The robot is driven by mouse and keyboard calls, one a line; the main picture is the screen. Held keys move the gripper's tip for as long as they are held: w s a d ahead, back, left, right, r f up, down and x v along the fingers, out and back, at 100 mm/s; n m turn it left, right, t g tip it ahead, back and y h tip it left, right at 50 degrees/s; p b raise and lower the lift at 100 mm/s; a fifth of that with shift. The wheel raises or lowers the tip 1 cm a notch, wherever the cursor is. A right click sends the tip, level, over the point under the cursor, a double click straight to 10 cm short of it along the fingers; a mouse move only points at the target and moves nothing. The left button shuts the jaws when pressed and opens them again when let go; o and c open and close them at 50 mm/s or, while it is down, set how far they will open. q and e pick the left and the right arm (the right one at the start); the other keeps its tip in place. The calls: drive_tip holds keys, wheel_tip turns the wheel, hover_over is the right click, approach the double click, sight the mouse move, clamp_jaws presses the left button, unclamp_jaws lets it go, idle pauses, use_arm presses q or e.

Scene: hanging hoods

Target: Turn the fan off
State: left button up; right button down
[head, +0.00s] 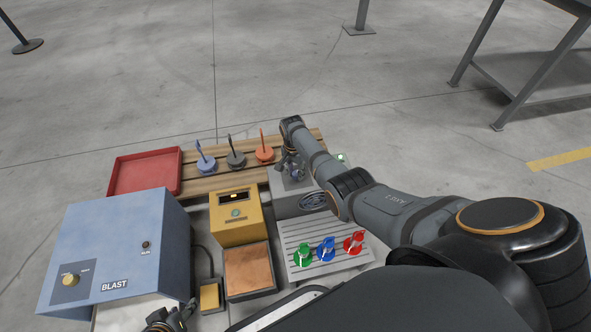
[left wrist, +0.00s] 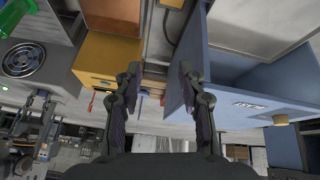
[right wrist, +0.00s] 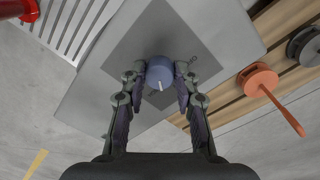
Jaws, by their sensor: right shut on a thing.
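The grey box (head: 285,207) with a dark round fan grille (head: 313,200) stands behind the slatted grey tray. The grille also shows in the left wrist view (left wrist: 22,58). A blue-grey round knob (right wrist: 160,70) with a white pointer mark sits on a darker square on top of this box. My right gripper (head: 293,168) is over the box and shut on the knob, one finger on each side. My left gripper (head: 172,320) is low at the front, by the blue BLAST cabinet. In the left wrist view its fingers (left wrist: 160,85) are apart with nothing between them.
The blue BLAST cabinet (head: 115,235) stands at left, a yellow box (head: 236,222) in the middle. A red tray (head: 125,180) and wooden slats with blue, grey and orange handled discs (head: 264,154) lie behind.

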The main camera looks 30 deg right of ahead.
drive_tip(key=n+p, duration=0.1)
drive_tip(key=n, duration=0.1)
drive_tip(key=shift+r+n+p, duration=0.15)
drive_tip(key=shift+n+p, duration=0.15)
drive_tip(key=shift+n, duration=0.1)
drive_tip(key=n+p, duration=0.2)
drive_tip(key=n, duration=0.4)
drive_tip(key=shift+s, duration=0.1)
drive_tip(key=n, duration=0.3)
drive_tip(key=shift+t+p, duration=0.3)
drive_tip(key=n, duration=0.2)
drive_tip(key=shift+d+n, duration=0.1)
drive_tip(key=shift+n, duration=0.3)
drive_tip(key=shift+n+p, duration=0.35)
drive_tip(key=shift+n, duration=1.75)
use_arm(q)
wheel_tip(320, 180, up, 6)
drive_tip(key=s+a+g+y, duration=0.1)
drive_tip(key=s+a+g, duration=0.1)
drive_tip(key=g, duration=0.1)
drive_tip(key=shift+f, duration=0.25)
drive_tip(key=shift+w+r, duration=0.1)
drive_tip(key=shift+w, duration=0.05)
use_arm(e)
drive_tip(key=shift+n, duration=0.3)
